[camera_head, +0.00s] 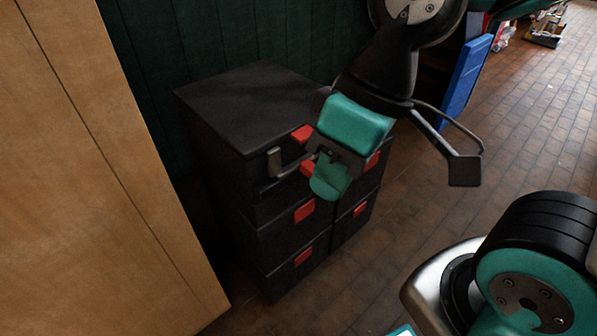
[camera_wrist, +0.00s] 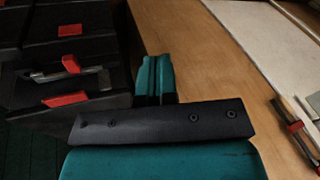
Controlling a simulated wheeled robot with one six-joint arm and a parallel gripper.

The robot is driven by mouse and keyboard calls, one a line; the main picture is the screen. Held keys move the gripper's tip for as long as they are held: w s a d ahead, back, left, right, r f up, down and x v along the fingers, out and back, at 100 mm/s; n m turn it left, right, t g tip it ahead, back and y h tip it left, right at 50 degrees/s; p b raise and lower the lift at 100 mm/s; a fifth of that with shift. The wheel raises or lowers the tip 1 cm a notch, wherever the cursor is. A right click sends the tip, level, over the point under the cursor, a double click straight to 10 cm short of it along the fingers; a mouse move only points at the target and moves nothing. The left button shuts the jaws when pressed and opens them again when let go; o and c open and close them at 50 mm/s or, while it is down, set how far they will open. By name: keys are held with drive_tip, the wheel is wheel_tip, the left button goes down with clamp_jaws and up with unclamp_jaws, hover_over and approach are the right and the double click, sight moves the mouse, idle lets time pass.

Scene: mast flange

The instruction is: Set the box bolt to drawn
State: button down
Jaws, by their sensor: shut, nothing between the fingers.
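The black box cabinet (camera_head: 250,95) stands on the floor with red tabs on its front. A grey metal piece (camera_head: 275,162), which looks like the bolt, sticks out near its top front corner. A grey bar beside a red tab (camera_wrist: 68,66) shows in the wrist view, left of the fingers. I cannot tell how far the bolt is slid. My gripper (camera_head: 329,180) is shut and empty, in front of the cabinet's upper front, and hides part of it. In the wrist view its teal fingers (camera_wrist: 155,78) are together, apart from the grey bar.
A light wooden panel (camera_head: 100,150) stands close at the left. A dark green wall (camera_head: 240,35) is behind the cabinet. A blue panel (camera_head: 464,80) stands at the back right. The brick-patterned floor (camera_head: 430,205) is open to the right.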

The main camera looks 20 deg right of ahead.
drive_tip(key=w+f+n+h+p, duration=0.2)
drive_tip(key=w+n+h+p, duration=0.15)
drive_tip(key=w, duration=0.55)
drive_tip(key=w+a+f+n+t+h+p, duration=0.3)
drive_tip(key=w+a+f+n+h+p, duration=0.2)
drive_tip(key=f+n+h, duration=0.6)
drive_tip(key=a+h+p, duration=0.1)
drive_tip(key=a+p, duration=0.1)
drive_tip(key=p, duration=0.1)
drive_tip(key=shift+a+f+t, duration=0.2)
drive_tip(key=shift+a+t, duration=0.05)
drive_tip(key=shift+t, duration=0.15)
drive_tip(key=shift+w+d, duration=0.1)
drive_tip(key=shift+w, duration=0.05)
approach(310, 175)
wheel_tip(310, 175, down, 4)
drive_tip(key=d, duration=0.2)
drive_tip(key=w+d, duration=0.1)
drive_tip(key=d, duration=0.1)
drive_tip(key=shift+w+d+r+p, duration=0.15)
drive_tip(key=shift+w+d+p, duration=0.15)
drive_tip(key=shift+w, duration=0.05)
drive_tip(key=shift+w+d, duration=0.15)
drive_tip(key=shift+d, duration=0.4)
